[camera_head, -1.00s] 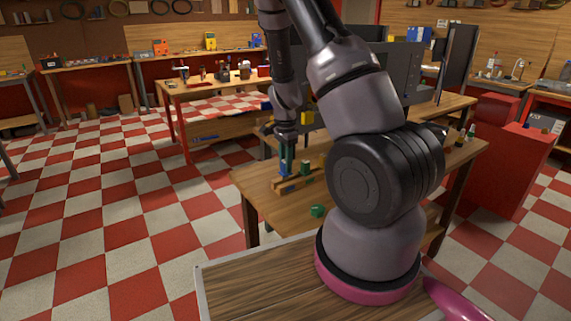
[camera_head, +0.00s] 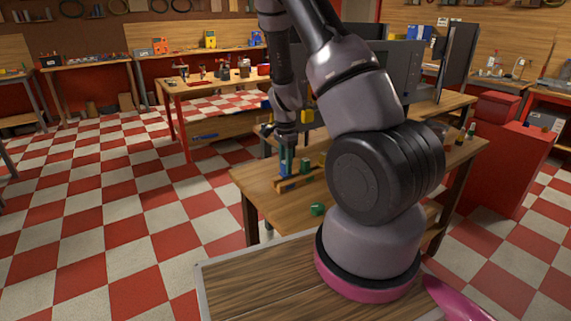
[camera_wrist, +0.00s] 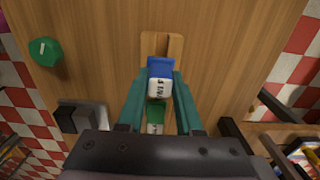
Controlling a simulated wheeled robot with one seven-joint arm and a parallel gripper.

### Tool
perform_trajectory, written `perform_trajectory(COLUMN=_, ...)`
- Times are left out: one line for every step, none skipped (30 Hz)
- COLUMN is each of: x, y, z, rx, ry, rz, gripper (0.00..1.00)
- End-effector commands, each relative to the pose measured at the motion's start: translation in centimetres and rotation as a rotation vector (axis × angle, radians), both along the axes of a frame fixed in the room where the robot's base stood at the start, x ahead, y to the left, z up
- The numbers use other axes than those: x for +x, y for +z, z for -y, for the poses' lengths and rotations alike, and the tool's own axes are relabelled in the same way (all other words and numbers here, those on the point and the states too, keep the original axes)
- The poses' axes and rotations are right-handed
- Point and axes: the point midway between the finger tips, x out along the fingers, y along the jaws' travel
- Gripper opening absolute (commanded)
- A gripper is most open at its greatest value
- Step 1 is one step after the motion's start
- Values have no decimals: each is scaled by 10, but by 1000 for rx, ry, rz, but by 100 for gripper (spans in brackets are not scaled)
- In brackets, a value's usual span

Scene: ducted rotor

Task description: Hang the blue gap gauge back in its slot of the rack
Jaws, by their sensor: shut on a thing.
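The blue gap gauge (camera_wrist: 160,70), with a white lettered label, is between the teal fingers of my gripper (camera_wrist: 160,88), which is shut on it. In the head view the gauge (camera_head: 285,170) shows as a small blue patch below my gripper (camera_head: 287,160), at the rack. The wooden rack (camera_wrist: 176,42) lies under the gauge in the wrist view, with a dark narrow slot at its far end, clear of the gauge. A green gauge (camera_wrist: 155,115) with a white label sits nearer, partly hidden by my wrist. I cannot tell whether the blue gauge touches the rack.
A green knob-like piece (camera_wrist: 43,51) lies on the wooden table (camera_wrist: 90,30), left of the rack in the wrist view. A black and grey block (camera_wrist: 80,119) is near the lower left. Bare tabletop lies on both sides of the rack.

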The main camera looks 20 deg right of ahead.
Motion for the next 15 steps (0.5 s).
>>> perform_trajectory(x=0, y=-1, z=0, rx=0, ry=0, rz=0, gripper=0)
perform_trajectory(x=0, y=-1, z=0, rx=0, ry=0, rz=0, gripper=0)
perform_trajectory(x=0, y=-2, z=0, rx=0, ry=0, rz=-1, gripper=0)
perform_trajectory(x=0, y=-3, z=0, rx=0, ry=0, rz=-1, gripper=0)
perform_trajectory(x=0, y=-3, z=0, rx=0, ry=0, rz=-1, gripper=0)
perform_trajectory(x=0, y=-4, z=0, rx=0, ry=0, rz=-1, gripper=0)
perform_trajectory(x=0, y=-4, z=0, rx=0, ry=0, rz=-1, gripper=0)
perform_trajectory(x=0, y=-5, z=0, rx=0, ry=0, rz=-1, gripper=0)
perform_trajectory(x=0, y=-5, z=0, rx=0, ry=1, rz=-1, gripper=0)
perform_trajectory(x=0, y=-6, z=0, rx=0, ry=1, rz=-1, gripper=0)
perform_trajectory(x=0, y=-6, z=0, rx=0, ry=1, rz=-1, gripper=0)
perform_trajectory(x=0, y=-7, z=0, rx=0, ry=1, rz=-1, gripper=0)
perform_trajectory(x=0, y=-7, z=0, rx=0, ry=1, rz=-1, gripper=0)
perform_trajectory(x=0, y=-8, z=0, rx=0, ry=1, rz=-1, gripper=0)
perform_trajectory(x=0, y=-8, z=0, rx=0, ry=1, rz=-1, gripper=0)
